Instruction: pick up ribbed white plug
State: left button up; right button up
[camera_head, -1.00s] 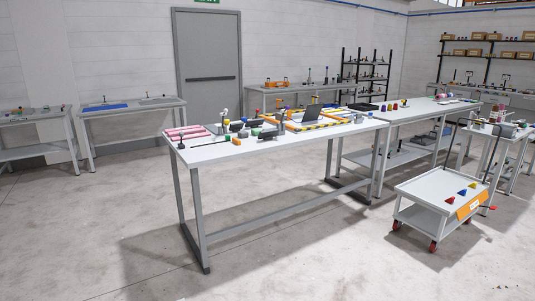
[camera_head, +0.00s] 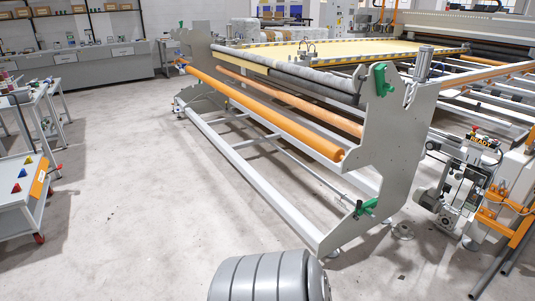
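I cannot make out a ribbed white plug anywhere in the head view. Neither of my grippers shows in the picture, so their state is hidden.
A quilting gantry frame (camera_head: 382,140) with an orange roller (camera_head: 265,112) and a grey fabric roll (camera_head: 285,72) fills the middle and right. A white trolley (camera_head: 18,216) with small coloured cones stands at left. A grey counter (camera_head: 110,62) lines the back. Floor (camera_head: 130,150) between is clear.

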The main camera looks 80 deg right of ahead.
aim_at(401, 232)
jog(key=z, duration=3.9)
jog(key=i+l+u, duration=0.1)
jog(key=u, duration=0.35)
jog(key=i+l+u, duration=0.15)
jog(key=u, duration=0.25)
jog(key=i, duration=0.1)
